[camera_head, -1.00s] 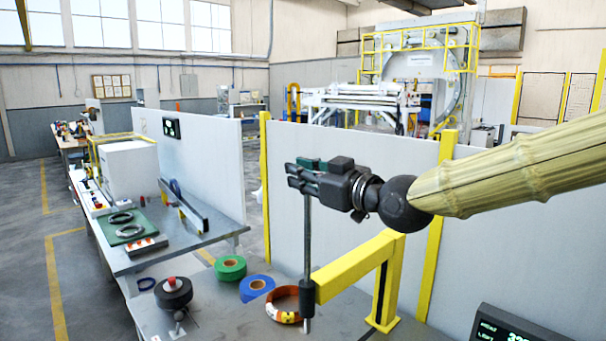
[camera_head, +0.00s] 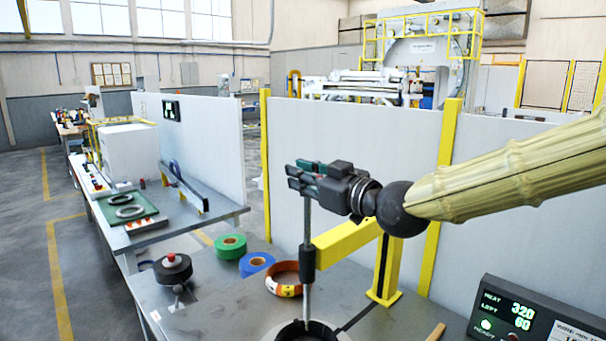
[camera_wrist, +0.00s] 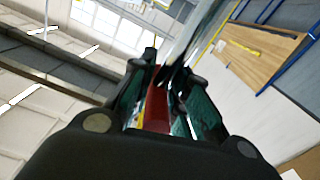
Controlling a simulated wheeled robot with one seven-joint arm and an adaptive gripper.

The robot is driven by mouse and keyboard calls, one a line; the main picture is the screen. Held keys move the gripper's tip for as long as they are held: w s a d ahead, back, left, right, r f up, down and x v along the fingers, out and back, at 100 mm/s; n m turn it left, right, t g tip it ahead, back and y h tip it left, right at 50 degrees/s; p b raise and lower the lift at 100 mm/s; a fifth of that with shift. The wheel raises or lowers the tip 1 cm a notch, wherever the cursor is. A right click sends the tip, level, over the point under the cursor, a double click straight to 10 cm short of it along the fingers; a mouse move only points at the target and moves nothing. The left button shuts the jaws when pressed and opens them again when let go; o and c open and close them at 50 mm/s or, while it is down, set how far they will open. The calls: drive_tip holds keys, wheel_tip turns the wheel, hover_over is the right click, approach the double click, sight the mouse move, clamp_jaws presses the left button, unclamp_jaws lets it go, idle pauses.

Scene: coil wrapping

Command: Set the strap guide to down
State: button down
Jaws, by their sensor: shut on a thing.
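The strap guide is a thin upright grey rod (camera_head: 307,222) passing through a dark collar (camera_head: 308,257) at the end of a yellow bracket arm (camera_head: 345,240). A good length of rod shows below the collar, its lower end by a dark round part (camera_head: 305,331) at the bottom of the head view. My gripper (camera_head: 303,174) is shut on the rod's top, above the collar. In the wrist view the gripper's fingers (camera_wrist: 165,85) close together, with a reddish strip between them; the grip itself is partly hidden.
The yellow post (camera_head: 386,268) stands right of the rod. Green (camera_head: 231,246), blue (camera_head: 257,264) and orange (camera_head: 285,280) rolls lie left of it on the grey table. A display reading 320 and 60 (camera_head: 525,320) is at lower right. A white panel (camera_head: 350,150) stands behind.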

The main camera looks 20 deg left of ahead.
drive_tip(key=shift+w+d, duration=0.1)
drive_tip(key=c, duration=1.4)
unclamp_jaws()
drive_tip(key=shift+w+d, duration=0.15)
drive_tip(key=shift+s+d, duration=0.1)
drive_tip(key=shift+s, duration=0.2)
drive_tip(key=v, duration=1.1)
drive_tip(key=shift+w+d, duration=0.1)
drive_tip(key=shift+d, duration=0.3)
